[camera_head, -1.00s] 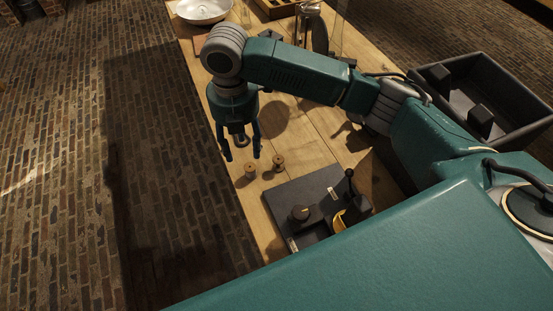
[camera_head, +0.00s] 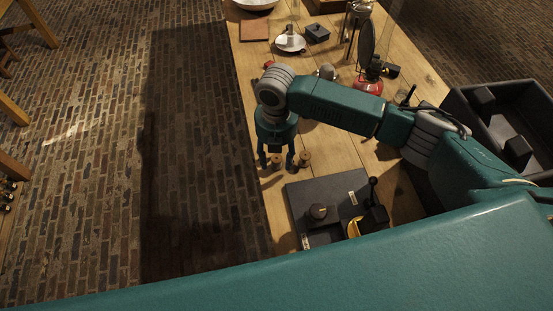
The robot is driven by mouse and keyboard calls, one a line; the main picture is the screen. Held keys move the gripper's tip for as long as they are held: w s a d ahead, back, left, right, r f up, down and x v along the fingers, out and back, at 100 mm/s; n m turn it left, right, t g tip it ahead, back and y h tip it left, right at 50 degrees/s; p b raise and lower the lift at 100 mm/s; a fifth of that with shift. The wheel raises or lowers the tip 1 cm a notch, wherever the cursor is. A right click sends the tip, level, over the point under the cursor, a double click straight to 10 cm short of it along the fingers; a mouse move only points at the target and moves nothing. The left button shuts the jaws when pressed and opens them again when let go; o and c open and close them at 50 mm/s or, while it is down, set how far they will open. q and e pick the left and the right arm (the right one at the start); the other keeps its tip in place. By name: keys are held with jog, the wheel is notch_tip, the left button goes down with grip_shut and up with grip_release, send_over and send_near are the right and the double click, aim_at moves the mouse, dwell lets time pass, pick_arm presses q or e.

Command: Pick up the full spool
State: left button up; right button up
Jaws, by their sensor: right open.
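Two small brown spools stand on the wooden table near its left edge. The left spool (camera_head: 277,161) shows between the fingers of my right gripper (camera_head: 277,164), which points down and is open. I cannot tell whether the fingers are level with this spool or still above it. The right spool (camera_head: 305,158) stands just outside the right finger. The spools are too small to tell which one is full. My left gripper is not in view.
A dark board (camera_head: 335,192) with a knob and a lever lies in front of the spools. A dark bin (camera_head: 470,100) is at the right. A white dish (camera_head: 290,43), a small black box (camera_head: 317,32) and a red-based object (camera_head: 368,86) stand farther back.

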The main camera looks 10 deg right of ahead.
jog(key=shift+f, duration=0.45)
jog(key=shift+c, duration=0.5)
jog(key=c, duration=0.9)
jog(key=shift+c, duration=0.2)
jog(key=shift+r, duration=0.15)
